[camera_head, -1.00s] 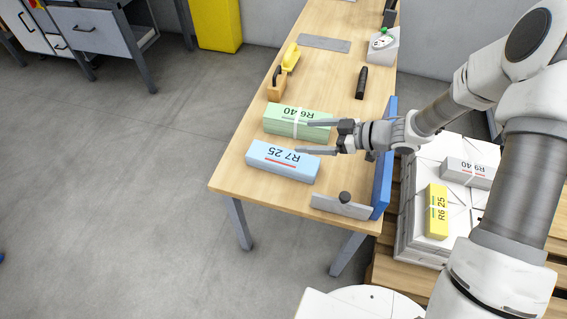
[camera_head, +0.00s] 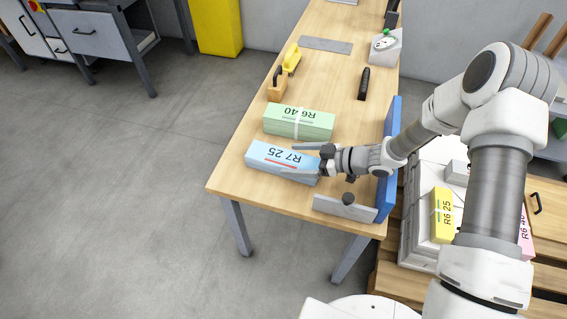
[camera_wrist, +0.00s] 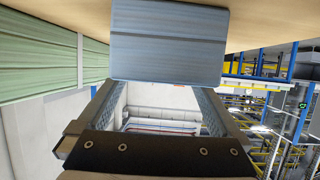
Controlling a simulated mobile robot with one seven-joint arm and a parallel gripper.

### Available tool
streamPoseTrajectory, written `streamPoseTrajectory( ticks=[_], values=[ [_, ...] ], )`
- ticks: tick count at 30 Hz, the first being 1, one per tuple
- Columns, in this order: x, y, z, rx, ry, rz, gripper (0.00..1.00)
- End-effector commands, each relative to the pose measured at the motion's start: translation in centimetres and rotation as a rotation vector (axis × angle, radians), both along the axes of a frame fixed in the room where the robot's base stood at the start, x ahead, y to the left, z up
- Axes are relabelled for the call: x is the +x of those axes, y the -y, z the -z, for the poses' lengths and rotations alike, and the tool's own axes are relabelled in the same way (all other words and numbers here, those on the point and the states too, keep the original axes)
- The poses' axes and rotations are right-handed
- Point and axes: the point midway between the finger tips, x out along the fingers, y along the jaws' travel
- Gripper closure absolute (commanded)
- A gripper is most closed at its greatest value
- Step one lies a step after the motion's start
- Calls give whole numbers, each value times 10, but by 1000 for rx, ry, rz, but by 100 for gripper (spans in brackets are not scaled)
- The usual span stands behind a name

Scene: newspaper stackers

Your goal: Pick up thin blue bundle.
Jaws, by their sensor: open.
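The thin blue bundle (camera_head: 270,156), labelled R7 25, lies on the wooden table near its front left corner. It also shows in the wrist view as a ribbed blue block (camera_wrist: 168,42) straight ahead of the fingers. My gripper (camera_head: 292,159) is open, its fingers pointing left at the bundle's right end. In the wrist view the two fingers (camera_wrist: 160,92) stand apart, with their tips close to the bundle's lower corners. I cannot tell whether they touch it. Part of the bundle's right end is hidden by the gripper in the head view.
A green bundle (camera_head: 298,124) labelled R6 40 lies just behind the blue one. A yellow bundle (camera_head: 442,215) lies on a white stack beyond.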

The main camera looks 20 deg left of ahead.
Motion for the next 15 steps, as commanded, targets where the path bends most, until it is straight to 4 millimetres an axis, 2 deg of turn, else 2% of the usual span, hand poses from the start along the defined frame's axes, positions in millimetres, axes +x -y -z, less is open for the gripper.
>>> streamPoseTrajectory(
  ticks=[1,6,14,15],
  values=[
    [-2,-10,6,1,0,-3,0],
    [-3,-34,16,1,0,-2,0],
    [-2,-38,15,1,0,0,0],
    [-2,-38,15,1,0,0,5]
  ],
)
